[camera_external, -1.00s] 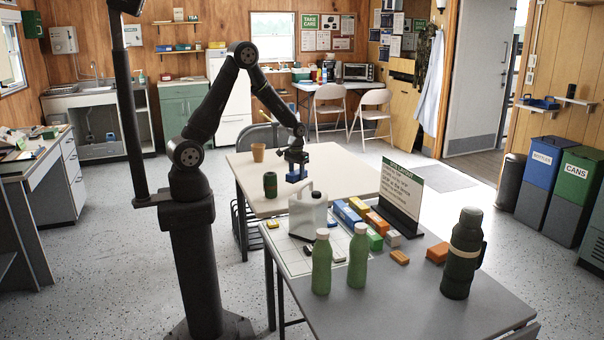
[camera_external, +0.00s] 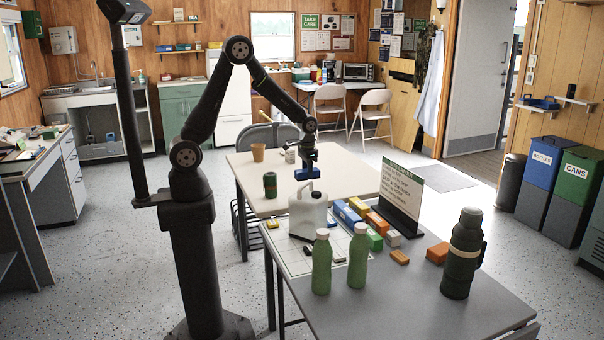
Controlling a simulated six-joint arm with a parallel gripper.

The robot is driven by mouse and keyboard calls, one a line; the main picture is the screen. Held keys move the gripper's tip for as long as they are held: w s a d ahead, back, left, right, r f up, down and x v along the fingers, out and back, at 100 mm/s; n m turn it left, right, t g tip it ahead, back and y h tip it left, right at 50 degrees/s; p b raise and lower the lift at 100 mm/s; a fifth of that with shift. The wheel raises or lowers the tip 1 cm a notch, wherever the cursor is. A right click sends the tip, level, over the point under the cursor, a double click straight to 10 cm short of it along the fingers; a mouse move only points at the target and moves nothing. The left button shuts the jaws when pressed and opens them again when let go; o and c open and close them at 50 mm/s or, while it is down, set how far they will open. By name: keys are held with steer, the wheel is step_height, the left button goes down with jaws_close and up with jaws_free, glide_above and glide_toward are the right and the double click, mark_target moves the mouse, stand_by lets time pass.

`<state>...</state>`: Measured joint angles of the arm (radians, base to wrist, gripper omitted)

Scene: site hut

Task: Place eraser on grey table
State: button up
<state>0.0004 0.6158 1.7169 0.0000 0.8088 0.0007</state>
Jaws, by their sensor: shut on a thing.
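My gripper (camera_external: 301,170) hangs over the cream table, near its front edge and behind the white jug. It is shut on a small blue block that looks like the eraser (camera_external: 299,175); the fingers hide part of it. The block appears held in the air above the tabletop. The grey table (camera_external: 420,305) stands in front, at lower right, with its bare grey top showing around the objects on it.
The white jug (camera_external: 308,213) stands between my gripper and the grey table's front. Green bottles (camera_external: 322,262), a dark flask (camera_external: 463,255), coloured boxes (camera_external: 373,236) and a sign (camera_external: 401,195) crowd the grey table. Its front right is clear. A dark green can (camera_external: 270,184) stands on the cream table (camera_external: 340,170).

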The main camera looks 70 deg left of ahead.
step_height(320, 180, up, 12)
steer(key=s+d+m, duration=0.3)
steer(key=d, duration=0.5)
steer(key=s+d+m, duration=0.3)
steer(key=d, duration=0.6)
steer(key=s+d+m, duration=0.2)
steer(key=d+m, duration=0.1)
steer(key=d, duration=0.6)
steer(key=shift+s+d, duration=0.15)
steer(key=shift+s, duration=0.25)
steer(key=s+d+m, duration=0.9)
steer(key=s+d, duration=0.8)
steer(key=s, duration=0.5)
glide_above(300, 264)
step_height(300, 264, down, 18)
steer(key=shift+a, duration=0.1)
steer(key=shift+w+f, duration=0.1)
steer(key=shift+f, duration=1.9)
